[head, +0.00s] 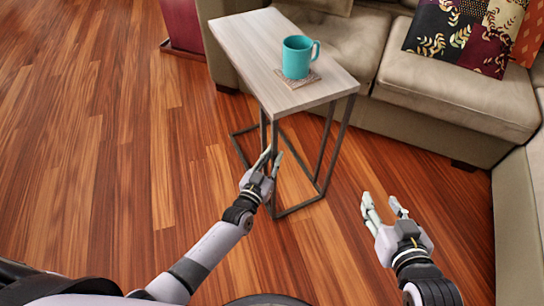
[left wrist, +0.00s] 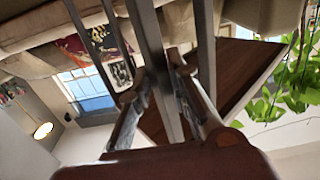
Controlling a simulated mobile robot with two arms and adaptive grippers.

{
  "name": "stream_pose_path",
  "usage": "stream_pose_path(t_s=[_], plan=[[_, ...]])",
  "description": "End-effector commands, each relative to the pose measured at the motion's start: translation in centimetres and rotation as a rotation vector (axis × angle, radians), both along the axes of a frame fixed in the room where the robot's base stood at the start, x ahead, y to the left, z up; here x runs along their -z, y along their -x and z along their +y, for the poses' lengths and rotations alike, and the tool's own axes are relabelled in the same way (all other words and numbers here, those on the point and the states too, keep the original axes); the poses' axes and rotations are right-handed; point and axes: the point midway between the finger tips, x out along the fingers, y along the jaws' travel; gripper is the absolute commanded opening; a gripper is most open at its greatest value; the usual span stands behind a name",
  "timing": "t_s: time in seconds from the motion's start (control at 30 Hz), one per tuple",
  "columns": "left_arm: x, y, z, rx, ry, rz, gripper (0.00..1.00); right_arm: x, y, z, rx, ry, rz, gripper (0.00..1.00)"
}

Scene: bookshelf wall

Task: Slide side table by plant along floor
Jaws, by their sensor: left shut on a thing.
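The side table (head: 246,38) has a pale wood top and a dark metal frame, and stands upright on the wood floor beside the sofa. A teal mug (head: 297,60) sits on a coaster (head: 290,81) on its top. My left gripper (head: 272,156) is shut on a near metal leg of the table, below the top. In the left wrist view, the metal bars (left wrist: 151,62) run between my left fingers (left wrist: 156,100). My right gripper (head: 383,202) is open and empty above the floor, right of the table. The plant's green leaves (left wrist: 292,85) show in the left wrist view.
A beige sofa (head: 455,95) with patterned cushions (head: 463,38) stands behind and right of the table. A dark red container (head: 183,24) stands at the top left. The floor (head: 100,130) to the left is clear.

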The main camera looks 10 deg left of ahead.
Motion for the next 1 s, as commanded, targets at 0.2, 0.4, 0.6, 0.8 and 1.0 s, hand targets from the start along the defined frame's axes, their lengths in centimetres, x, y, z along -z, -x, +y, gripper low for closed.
stream_pose_path(t_s=[0.2, 0.4, 0.6, 0.8, 1.0], plan=[[0.11, 0.25, -0.85, 0.013, 0.004, 0.005, 0.00, -0.10, -0.06, -0.02, 0.000, 0.000, -0.002, 0.40], [0.10, 0.23, -0.75, 0.012, 0.003, 0.004, 0.27, -0.37, -0.28, -0.01, 0.000, -0.001, -0.010, 0.40], [0.06, 0.16, -0.51, 0.008, 0.003, 0.003, 0.41, -0.54, -0.42, 0.00, 0.000, -0.001, -0.015, 0.40], [0.03, 0.10, -0.35, 0.006, 0.001, 0.001, 0.41, -0.56, -0.43, 0.03, 0.000, -0.002, -0.016, 0.40], [0.14, 0.80, -0.14, 0.005, 0.001, 0.002, 0.41, -0.38, -0.20, 0.04, 0.002, -0.003, -0.010, 0.40]])
